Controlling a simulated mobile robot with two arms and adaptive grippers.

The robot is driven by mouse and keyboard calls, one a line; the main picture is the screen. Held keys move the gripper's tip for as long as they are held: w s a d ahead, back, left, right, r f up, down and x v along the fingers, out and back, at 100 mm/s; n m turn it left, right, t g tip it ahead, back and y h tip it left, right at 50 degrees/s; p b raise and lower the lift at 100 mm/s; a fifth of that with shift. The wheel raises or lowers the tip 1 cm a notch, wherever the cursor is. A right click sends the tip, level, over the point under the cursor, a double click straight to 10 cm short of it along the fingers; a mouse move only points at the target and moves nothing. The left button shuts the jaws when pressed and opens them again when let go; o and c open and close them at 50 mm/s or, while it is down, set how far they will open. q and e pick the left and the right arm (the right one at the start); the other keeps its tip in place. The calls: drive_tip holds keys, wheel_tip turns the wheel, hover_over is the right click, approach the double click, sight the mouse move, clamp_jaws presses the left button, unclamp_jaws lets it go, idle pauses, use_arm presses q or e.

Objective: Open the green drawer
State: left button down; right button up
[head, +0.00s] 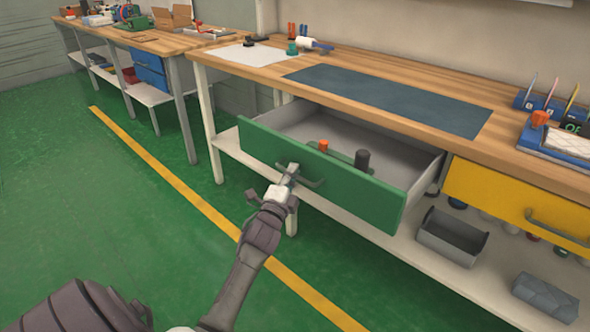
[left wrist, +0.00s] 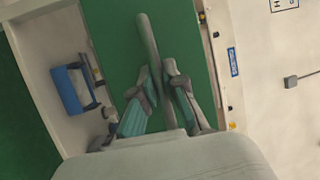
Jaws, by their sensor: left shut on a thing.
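The green drawer (head: 355,198) stands pulled out from under the workbench, with its grey inside showing. An orange-topped item (head: 323,146) and a dark cylinder (head: 362,160) are in it. My left gripper (head: 291,174) is at the grey bar handle (head: 318,183) on the drawer's front. In the left wrist view, the fingers (left wrist: 160,88) are closed around the handle bar (left wrist: 148,40) against the green front (left wrist: 185,35). My right gripper is in neither view.
A yellow drawer (head: 490,194) sits shut to the right. A lower shelf (head: 400,254) holds a grey bin (head: 452,236) and a grey box (head: 545,297). A second workbench (head: 150,40) stands at the back left. The green floor (head: 90,190) at left is clear.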

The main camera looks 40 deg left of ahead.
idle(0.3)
use_arm(q)
drive_tip(key=c, duration=1.2)
unclamp_jaws()
drive_tip(key=shift+s, duration=0.1)
drive_tip(key=v, duration=1.2)
drive_tip(key=shift+f, duration=0.1)
